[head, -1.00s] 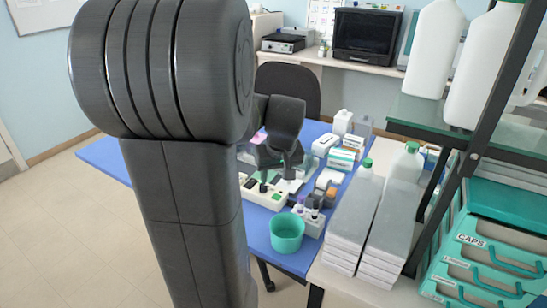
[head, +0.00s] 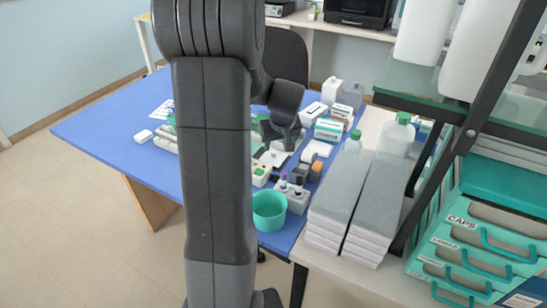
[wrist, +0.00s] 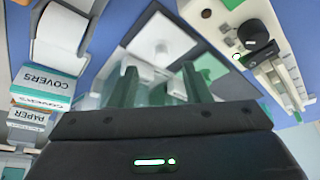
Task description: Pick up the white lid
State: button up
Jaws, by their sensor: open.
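No contact can be made out.
A cream device with a black knob (wrist: 256,34) stands close on one side, boxes marked COVERS (wrist: 45,88) on the other. A teal cup (head: 269,211), vial rack (head: 292,198) and stacked grey-white packs (head: 340,198) stand nearer. The table's left part (head: 105,125) is mostly clear.

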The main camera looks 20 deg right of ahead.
aim_at(274, 152)
jog(key=shift+p+x, duration=0.55)
jog(key=shift+x, duration=2)
jog(key=shift+a, duration=0.1)
jog(key=shift+c, duration=0.4)
grip_shut()
